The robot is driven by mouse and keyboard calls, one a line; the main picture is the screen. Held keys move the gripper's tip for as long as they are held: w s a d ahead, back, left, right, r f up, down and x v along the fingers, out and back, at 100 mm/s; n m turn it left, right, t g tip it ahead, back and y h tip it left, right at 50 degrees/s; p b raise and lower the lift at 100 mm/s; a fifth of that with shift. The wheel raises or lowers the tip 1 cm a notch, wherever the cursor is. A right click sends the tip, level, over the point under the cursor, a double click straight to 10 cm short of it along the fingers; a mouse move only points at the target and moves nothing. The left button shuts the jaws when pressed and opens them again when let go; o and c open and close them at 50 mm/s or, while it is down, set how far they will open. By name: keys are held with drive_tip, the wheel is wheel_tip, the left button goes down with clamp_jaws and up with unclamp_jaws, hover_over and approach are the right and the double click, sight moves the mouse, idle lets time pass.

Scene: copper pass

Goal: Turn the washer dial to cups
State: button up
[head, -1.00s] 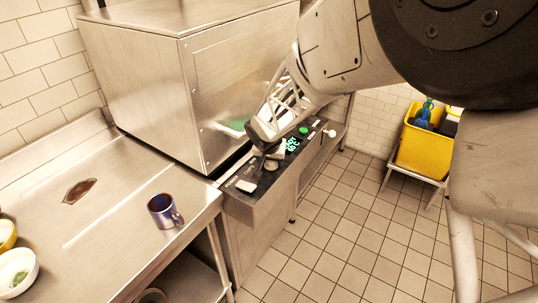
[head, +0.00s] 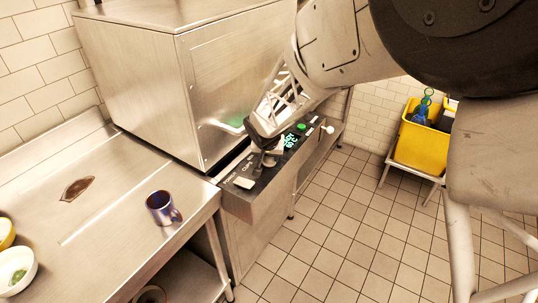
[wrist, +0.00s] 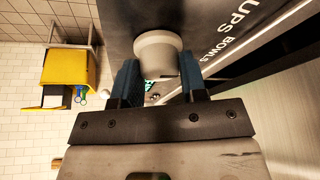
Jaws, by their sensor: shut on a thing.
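The washer (head: 140,85) is a large steel box. Its dark control panel (head: 262,188) sticks out at the front, with white lettering that includes CUPS. My gripper (wrist: 159,78) is shut on the round pale washer dial (wrist: 157,46), one blue finger on each side of it in the wrist view. The letters "UPS" and "BOWLS" show on the panel right of the dial there. In the head view, my gripper (head: 265,150) reaches down to the panel and mostly hides the dial. I cannot tell where the dial points.
A green button (head: 302,127), a lit green display (head: 290,141) and a pale switch (head: 244,183) are on the panel near my gripper. A yellow bin (head: 420,147) stands at right. The tiled floor between is clear.

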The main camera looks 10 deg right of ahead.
drive_tip(key=shift+n, duration=0.3)
drive_tip(key=shift+d+n+y, duration=0.1)
drive_tip(key=shift+n+y, duration=0.45)
drive_tip(key=shift+n, duration=0.75)
drive_tip(key=shift+d+n+y, duration=0.1)
drive_tip(key=shift+n+y, duration=0.45)
drive_tip(key=shift+n, duration=0.75)
drive_tip(key=shift+n+g+y, duration=0.2)
drive_tip(key=shift+n+y, duration=0.3)
drive_tip(key=shift+n, duration=0.8)
drive_tip(key=shift+n+g+y, duration=0.2)
drive_tip(key=shift+n+y, duration=0.3)
drive_tip(key=shift+n, duration=1.1)
drive_tip(key=o, duration=0.9)
drive_tip(key=shift+r, duration=0.15)
